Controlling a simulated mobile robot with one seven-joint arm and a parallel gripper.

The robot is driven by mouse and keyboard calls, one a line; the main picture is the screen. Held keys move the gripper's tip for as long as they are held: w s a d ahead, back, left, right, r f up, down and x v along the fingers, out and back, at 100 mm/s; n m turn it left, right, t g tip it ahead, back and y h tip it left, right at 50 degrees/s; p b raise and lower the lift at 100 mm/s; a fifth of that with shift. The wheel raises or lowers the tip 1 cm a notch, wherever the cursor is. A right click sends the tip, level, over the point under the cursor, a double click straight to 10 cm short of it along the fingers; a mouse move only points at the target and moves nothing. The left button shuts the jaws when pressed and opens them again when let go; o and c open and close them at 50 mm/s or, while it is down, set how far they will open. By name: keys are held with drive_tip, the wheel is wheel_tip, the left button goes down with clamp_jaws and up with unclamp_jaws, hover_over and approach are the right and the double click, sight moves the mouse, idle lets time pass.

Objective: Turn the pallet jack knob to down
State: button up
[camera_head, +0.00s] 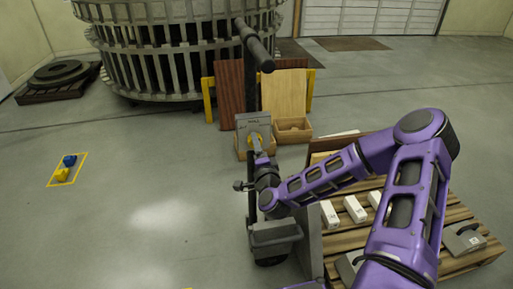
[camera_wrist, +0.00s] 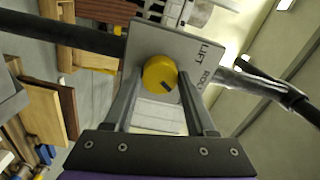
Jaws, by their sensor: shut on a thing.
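The pallet jack (camera_head: 274,236) stands upright, with a dark post and a handle bar at the top. A grey plate (camera_head: 252,122) is fixed to its post; the wrist view shows the same plate (camera_wrist: 197,46) lettered LIFT and a second word that I read only in part. The round yellow knob (camera_wrist: 160,73) sits on this plate; a dark mark on it points to the lower right in that view. My gripper (camera_wrist: 161,76) is shut on the knob, one finger on each side.
A wooden pallet (camera_head: 478,250) with white boxes (camera_head: 355,208) and grey blocks lies right of the jack. Boards (camera_head: 285,92) and an open wooden box (camera_head: 293,131) stand behind. A large slatted ring structure (camera_head: 180,50) is at the back. The floor on the left is mostly clear.

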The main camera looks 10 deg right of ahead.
drive_tip(key=shift+m, duration=1.6)
drive_tip(key=o, duration=1.4)
drive_tip(key=shift+c, duration=0.2)
drive_tip(key=s+p, duration=0.7)
drive_tip(key=s, duration=1)
drive_tip(key=shift+s, duration=0.2)
